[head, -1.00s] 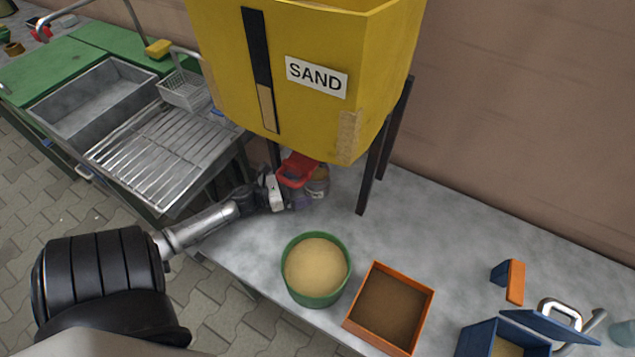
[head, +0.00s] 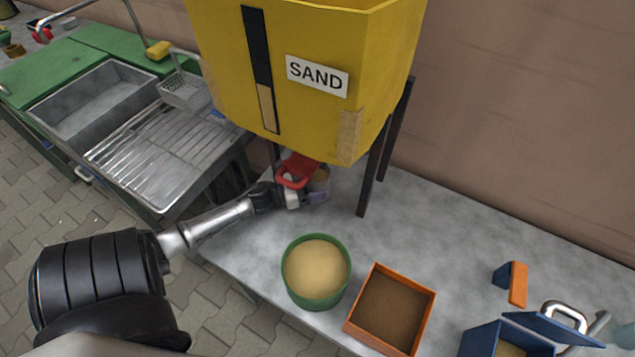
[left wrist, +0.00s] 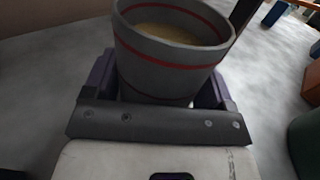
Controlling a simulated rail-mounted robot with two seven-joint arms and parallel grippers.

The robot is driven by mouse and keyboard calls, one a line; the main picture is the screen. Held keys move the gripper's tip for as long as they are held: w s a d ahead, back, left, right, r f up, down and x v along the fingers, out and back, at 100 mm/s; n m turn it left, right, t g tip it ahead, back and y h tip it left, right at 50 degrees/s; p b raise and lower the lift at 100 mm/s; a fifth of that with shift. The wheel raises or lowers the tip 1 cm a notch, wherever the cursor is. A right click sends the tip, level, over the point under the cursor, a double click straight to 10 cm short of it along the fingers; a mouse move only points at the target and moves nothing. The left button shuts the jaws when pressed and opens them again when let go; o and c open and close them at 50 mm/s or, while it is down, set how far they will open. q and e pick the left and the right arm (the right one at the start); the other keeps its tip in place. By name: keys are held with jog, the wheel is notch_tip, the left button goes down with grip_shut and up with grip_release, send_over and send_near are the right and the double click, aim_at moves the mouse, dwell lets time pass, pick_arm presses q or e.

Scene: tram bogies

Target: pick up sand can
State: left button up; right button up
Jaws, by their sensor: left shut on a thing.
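The sand can is a grey can (left wrist: 165,72) with red bands and sand-coloured contents, upright in the left wrist view. In the head view the can (head: 322,178) is mostly hidden beneath the yellow hopper's red outlet and behind my gripper. My left gripper (head: 308,195) is shut on the can. In the left wrist view its purple fingers (left wrist: 160,88) sit on both sides of the can's body. I cannot tell whether the can's base touches the bench. My right gripper is not in view.
A yellow hopper (head: 318,110) marked SAND stands on dark legs over the grey bench (head: 440,225). A green tub of sand (head: 316,268), an orange tray (head: 390,305) and a blue box (head: 505,340) stand in front. A sink (head: 95,105) is at left.

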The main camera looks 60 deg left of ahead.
pick_arm(q)
jog(key=c, duration=0.3)
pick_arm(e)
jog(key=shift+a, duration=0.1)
pick_arm(q)
jog(key=shift+r, duration=0.25)
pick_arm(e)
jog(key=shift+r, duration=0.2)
